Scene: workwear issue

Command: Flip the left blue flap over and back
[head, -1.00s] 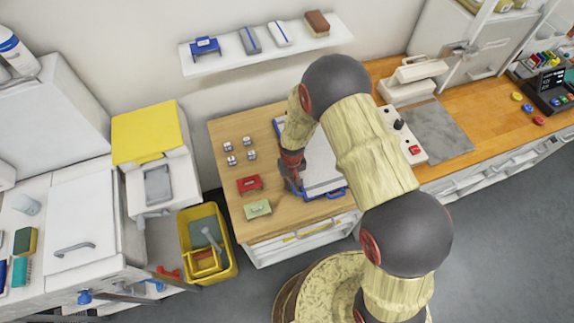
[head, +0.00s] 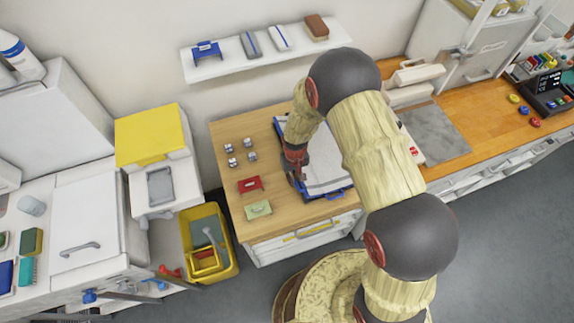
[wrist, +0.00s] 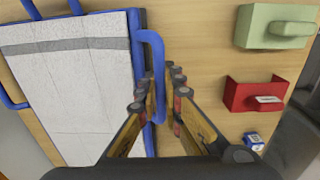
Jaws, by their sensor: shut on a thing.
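A folding board with blue edges lies on the wooden table, a white cloth (head: 326,160) with a grey stripe over it. In the wrist view the cloth (wrist: 80,85) lies flat beside the blue left-side edge (wrist: 136,50). A blue loop handle (wrist: 156,48) sticks out from that edge. My gripper (wrist: 157,84) is shut on this handle, with its fingers on either side of it. In the head view my gripper (head: 297,178) is at the board's left side, low over the table. My arm hides part of the board.
A red holder (head: 250,184) and a green holder (head: 258,209) stand on the table left of my gripper, with several small boxes (head: 232,149) behind them. A wall shelf (head: 260,52) hangs above. Bare wood lies between the holders and the board.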

